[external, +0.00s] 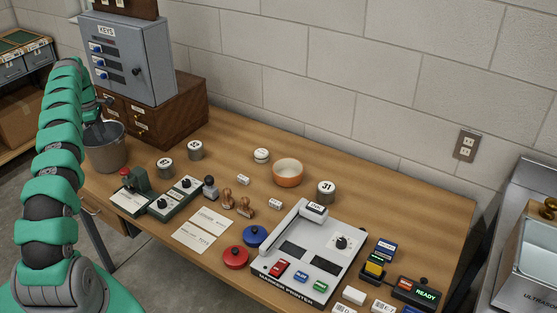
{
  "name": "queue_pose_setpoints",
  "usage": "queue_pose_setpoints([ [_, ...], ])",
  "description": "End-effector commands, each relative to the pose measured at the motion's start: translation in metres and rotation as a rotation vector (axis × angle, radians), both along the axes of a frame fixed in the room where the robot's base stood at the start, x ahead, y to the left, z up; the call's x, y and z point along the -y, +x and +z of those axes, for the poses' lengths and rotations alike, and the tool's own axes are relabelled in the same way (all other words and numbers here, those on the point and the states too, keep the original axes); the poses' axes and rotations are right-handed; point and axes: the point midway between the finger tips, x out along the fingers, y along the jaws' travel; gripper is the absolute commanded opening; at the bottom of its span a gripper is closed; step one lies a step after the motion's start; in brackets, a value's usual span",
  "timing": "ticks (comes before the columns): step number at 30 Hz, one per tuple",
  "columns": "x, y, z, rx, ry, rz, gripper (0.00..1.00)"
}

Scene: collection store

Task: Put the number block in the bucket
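A grey metal bucket (106,155) stands at the left end of the wooden table. My green arm rises at the left and its dark gripper (100,118) is over the bucket's mouth. The fingertips are small and dark against the bucket, so I cannot tell whether they hold anything. The bucket's inside is mostly hidden. Small white blocks with dark marks lie on the table, one near the middle (243,180) and one nearer the stamps (275,204). Which one is the number block is unclear.
A grey key cabinet (135,60) on wooden drawers (165,115) stands behind the bucket. An orange bowl (288,173), wooden stamps (236,203), a green device (160,195) and a marker printer (310,255) occupy the table. Bare tabletop shows along the wall.

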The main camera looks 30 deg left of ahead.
Motion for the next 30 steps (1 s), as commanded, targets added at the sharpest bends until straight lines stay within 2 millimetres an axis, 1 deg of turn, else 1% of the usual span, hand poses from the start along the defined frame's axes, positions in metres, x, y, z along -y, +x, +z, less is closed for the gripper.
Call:
queue_pose_setpoints([
  [13, 0.000, 0.000, 0.000, 0.000, 0.000, 0.000, 0.41],
  [17, 0.000, 0.000, 0.003, 0.000, 0.000, 0.000, 0.41],
  [20, 0.000, 0.001, 0.011, 0.001, 0.001, -0.001, 0.41],
  [30, 0.000, 0.001, 0.055, 0.000, 0.000, -0.001, 0.41],
])
